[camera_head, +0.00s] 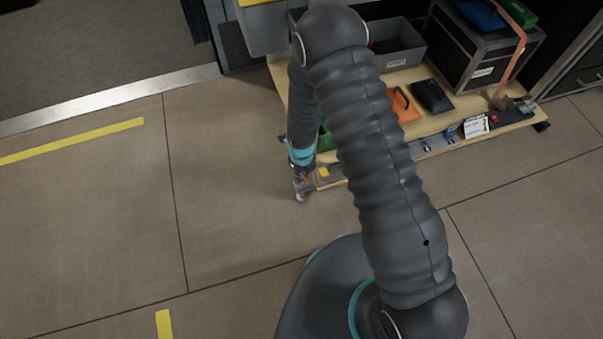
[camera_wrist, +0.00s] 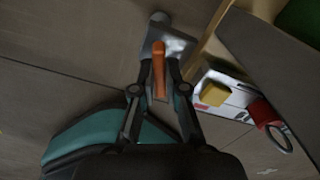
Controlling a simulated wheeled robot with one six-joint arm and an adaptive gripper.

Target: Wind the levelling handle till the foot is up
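The orange levelling handle (camera_wrist: 159,68) stands between my gripper's fingertips (camera_wrist: 159,76) in the wrist view. The fingers lean in on both sides of it and appear shut on it. A grey metal bracket (camera_wrist: 178,44) lies just beyond the handle, with a small rounded end at its top left. Which part is the foot is not clear. In the head view my gripper (camera_head: 300,176) points down at the front left corner of the low wooden platform (camera_head: 285,80). The handle is too small to make out surely there, and my arm covers part of the platform.
A strip with a yellow block (camera_wrist: 214,93) and a red ring-shaped part (camera_wrist: 264,113) lies right of my gripper. The platform carries a grey bin (camera_head: 398,48), an orange item (camera_head: 402,105) and a black case (camera_head: 475,50). The floor to the left is clear.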

